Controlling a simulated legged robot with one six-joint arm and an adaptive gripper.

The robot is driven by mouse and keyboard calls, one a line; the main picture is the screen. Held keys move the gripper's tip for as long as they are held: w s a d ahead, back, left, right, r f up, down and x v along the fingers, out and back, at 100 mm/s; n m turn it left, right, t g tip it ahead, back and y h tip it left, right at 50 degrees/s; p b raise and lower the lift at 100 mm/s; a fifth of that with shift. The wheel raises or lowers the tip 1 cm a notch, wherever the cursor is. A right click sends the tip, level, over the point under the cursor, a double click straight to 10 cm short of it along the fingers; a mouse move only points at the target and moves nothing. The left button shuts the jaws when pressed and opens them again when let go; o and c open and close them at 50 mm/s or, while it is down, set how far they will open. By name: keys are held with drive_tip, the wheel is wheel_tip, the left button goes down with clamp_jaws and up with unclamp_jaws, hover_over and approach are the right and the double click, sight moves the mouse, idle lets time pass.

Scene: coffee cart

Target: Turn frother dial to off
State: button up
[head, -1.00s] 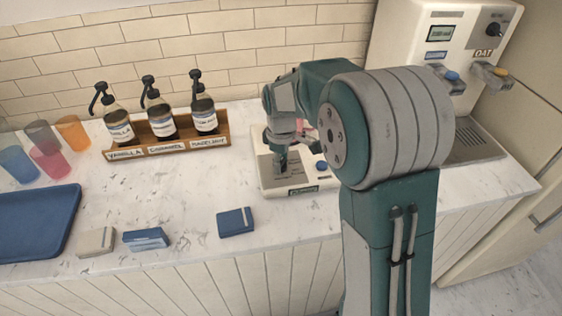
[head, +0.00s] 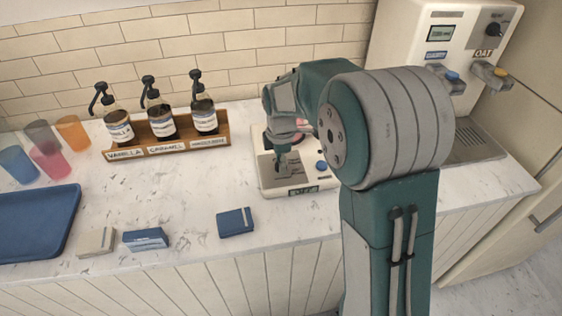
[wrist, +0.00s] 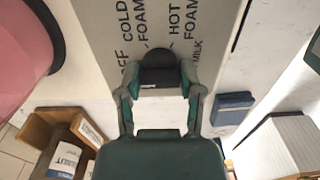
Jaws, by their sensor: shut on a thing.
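The frother (head: 265,183) is a low pale unit on the counter, partly hidden by my arm in the head view. In the wrist view its grey panel (wrist: 110,15) carries the labels OFF, COLD FOAM, HOT FOAM and MILK. The black frother dial (wrist: 160,66) sits just below the labels. My gripper (wrist: 160,84) is shut on the dial, one finger at each side. In the head view my gripper (head: 282,165) reaches down onto the frother panel; the dial is hidden there. I cannot tell which label the dial points to.
A blue button (head: 321,165) is on the frother. A pink vessel (wrist: 75,35) stands beside the panel. A wooden rack (head: 190,147) with syrup bottles is to the left. A blue box (head: 235,222) lies in front. A dispenser (head: 405,30) stands at right.

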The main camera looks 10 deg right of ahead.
drive_tip(key=shift+w, duration=0.15)
drive_tip(key=o, duration=1.1)
drive_tip(key=shift+a, duration=0.1)
drive_tip(key=shift+o, duration=0.2)
wheel_tip(320, 180, up, 12)
